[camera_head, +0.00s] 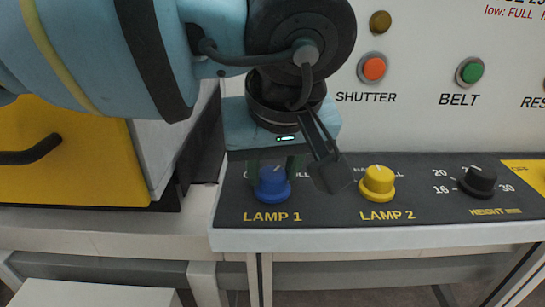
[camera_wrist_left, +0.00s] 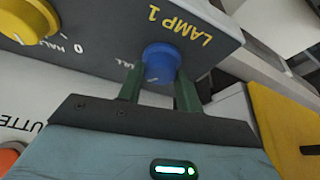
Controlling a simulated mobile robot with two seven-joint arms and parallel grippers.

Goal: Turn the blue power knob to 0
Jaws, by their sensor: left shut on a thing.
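The blue knob (camera_head: 272,184) sits on the dark control panel above the yellow label LAMP 1. My left gripper (camera_head: 276,166) reaches down to it from above and behind, with its green fingers at the knob's two sides. In the left wrist view the blue knob (camera_wrist_left: 161,64) stands between the two green fingers of the left gripper (camera_wrist_left: 160,86), which are shut on it. A white pointer line shows on the knob's top in the head view. The gripper covers part of the scale marks around the knob. My right gripper is in neither view.
To the right on the panel (camera_head: 330,212) are a yellow LAMP 2 knob (camera_head: 377,182) and a black HEIGHT knob (camera_head: 479,181). The upright panel carries an orange SHUTTER button (camera_head: 373,68) and a green BELT button (camera_head: 471,72). A yellow drawer front (camera_head: 80,165) stands at left.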

